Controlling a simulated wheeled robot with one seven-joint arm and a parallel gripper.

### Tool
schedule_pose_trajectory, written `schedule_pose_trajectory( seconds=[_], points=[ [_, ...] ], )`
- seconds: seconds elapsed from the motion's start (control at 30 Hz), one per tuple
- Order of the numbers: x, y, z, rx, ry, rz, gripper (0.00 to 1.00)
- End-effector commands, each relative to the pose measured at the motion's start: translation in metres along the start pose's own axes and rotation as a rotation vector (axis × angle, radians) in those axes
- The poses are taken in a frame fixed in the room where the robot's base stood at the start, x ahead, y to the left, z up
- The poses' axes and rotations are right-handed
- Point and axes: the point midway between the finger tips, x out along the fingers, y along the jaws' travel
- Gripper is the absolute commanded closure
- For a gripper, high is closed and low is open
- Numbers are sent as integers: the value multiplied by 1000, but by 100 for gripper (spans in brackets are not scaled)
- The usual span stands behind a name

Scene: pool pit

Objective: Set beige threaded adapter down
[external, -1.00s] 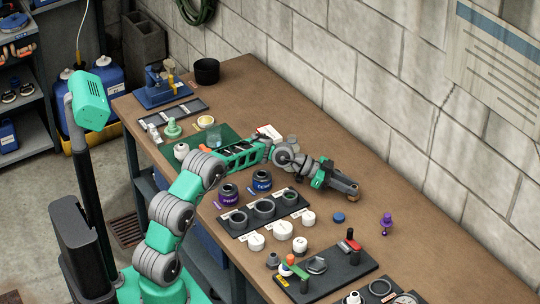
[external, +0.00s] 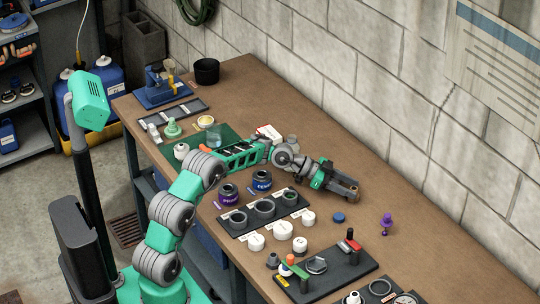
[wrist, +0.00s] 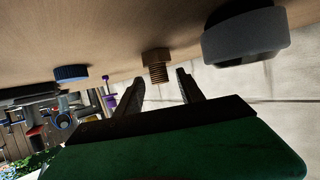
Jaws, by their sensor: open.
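The beige threaded adapter (wrist: 157,66) appears brown in the wrist view, with a wider head against the table top and its thread towards me. It lies beyond and between my two parted fingertips, with a visible gap on each side. My gripper (wrist: 160,82) is open and not closed on it. In the external view my gripper (external: 352,190) is low over the table near the wall side. The adapter cannot be made out clearly there.
A blue cap (external: 338,218) and a purple knob-like piece (external: 386,222) are on the table near my gripper. A dark round part (wrist: 245,36) is close at right in the wrist view. A black ring tray (external: 238,232) stands nearer; the table towards the wall is clear.

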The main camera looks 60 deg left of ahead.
Motion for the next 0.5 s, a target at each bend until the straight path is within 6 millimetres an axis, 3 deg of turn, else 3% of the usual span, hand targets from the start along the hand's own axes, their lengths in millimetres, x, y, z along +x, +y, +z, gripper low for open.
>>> schedule_pose_trajectory(
  seconds=[0.3,0.5],
  points=[
    [-77,-2,0,1,0,-7,55],
    [-112,-1,1,0,0,-3,55]
  ],
)
